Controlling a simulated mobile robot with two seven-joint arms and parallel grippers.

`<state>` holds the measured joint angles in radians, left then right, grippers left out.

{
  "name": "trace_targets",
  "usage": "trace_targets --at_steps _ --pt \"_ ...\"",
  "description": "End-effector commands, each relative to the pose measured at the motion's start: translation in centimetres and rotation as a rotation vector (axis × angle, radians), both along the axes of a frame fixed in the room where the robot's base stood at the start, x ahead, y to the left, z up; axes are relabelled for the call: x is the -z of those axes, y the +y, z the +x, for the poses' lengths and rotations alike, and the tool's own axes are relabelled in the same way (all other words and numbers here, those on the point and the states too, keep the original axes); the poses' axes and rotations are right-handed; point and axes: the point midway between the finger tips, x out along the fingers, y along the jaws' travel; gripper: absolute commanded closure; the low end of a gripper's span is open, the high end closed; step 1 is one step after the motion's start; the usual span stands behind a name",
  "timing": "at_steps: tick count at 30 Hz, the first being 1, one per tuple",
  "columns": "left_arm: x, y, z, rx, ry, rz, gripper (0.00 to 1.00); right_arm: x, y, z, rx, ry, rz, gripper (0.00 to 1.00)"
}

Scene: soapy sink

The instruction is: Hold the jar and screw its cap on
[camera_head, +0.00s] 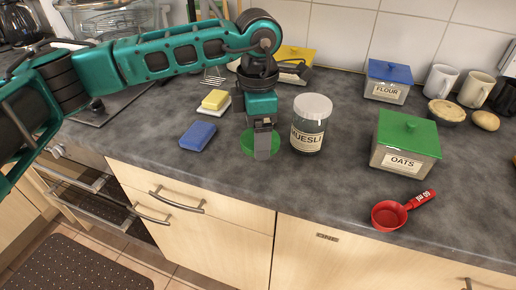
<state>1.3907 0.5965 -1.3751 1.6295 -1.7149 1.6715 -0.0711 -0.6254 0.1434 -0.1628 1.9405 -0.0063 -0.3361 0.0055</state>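A glass jar labelled MUESLI (308,139) stands upright on the grey counter, with a pale round top; I cannot make out whether that is its contents or a cover. A flat green disc, which looks like the cap (247,147), lies on the counter to the left of the jar. My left gripper (264,153) points down over the green cap and hides part of it. Its fingers overlap in this view, so I cannot tell whether they are open or shut on the cap. My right gripper is not in view.
The OATS container (403,158) and red scoop (388,216) are at the right. A FLOUR container (386,92) and mugs (440,81) stand behind.

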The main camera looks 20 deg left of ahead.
Motion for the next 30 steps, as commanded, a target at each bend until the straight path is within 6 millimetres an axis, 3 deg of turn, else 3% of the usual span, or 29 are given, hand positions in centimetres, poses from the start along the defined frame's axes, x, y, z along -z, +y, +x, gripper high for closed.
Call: trace_targets --at_steps 6,13,19,30 --pt "-6.8 -0.1 0.1 -0.001 -0.006 -0.001 0.45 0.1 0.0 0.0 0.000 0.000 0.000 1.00" --pt "-11.7 0.0 0.0 -0.001 -0.003 -0.001 0.45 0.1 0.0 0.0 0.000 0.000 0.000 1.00" --pt "-13.6 0.0 0.0 -0.001 0.000 0.000 0.45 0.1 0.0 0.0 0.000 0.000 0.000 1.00" --pt "-13.9 0.0 0.0 0.000 0.001 0.000 0.45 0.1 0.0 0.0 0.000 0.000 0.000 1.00"
